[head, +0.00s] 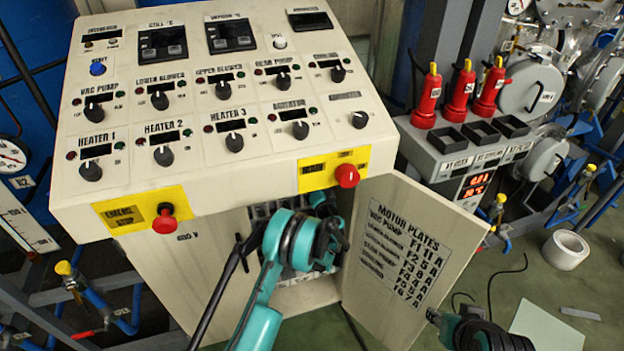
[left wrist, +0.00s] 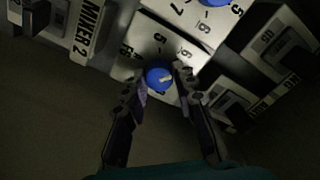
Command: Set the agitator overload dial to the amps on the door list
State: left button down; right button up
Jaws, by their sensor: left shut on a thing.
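A blue dial (left wrist: 160,78) with a pale pointer mark sits on a white numbered face (left wrist: 150,52) in the left wrist view. My left gripper (left wrist: 161,79) is shut on this dial, one finger on each side. The pointer aims roughly right in that view; the fingers hide part of the scale. In the head view my left arm reaches into the cabinet below the sloped panel, and the dial is hidden. The open door (head: 405,262) carries the list headed "MOTOR PLATES" with amp values; its middle rows are blurred. My right gripper (head: 440,322) is low at right, beside the door.
Red emergency knobs (head: 347,176) stick out from the panel front (head: 240,185). A tape roll (head: 565,249) lies on the floor.

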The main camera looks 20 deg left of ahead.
pick_arm(q)
jog(key=m, duration=1)
dwell(0.6)
jog(key=c, duration=1.2)
grip_release()
jog(key=v, duration=1.2)
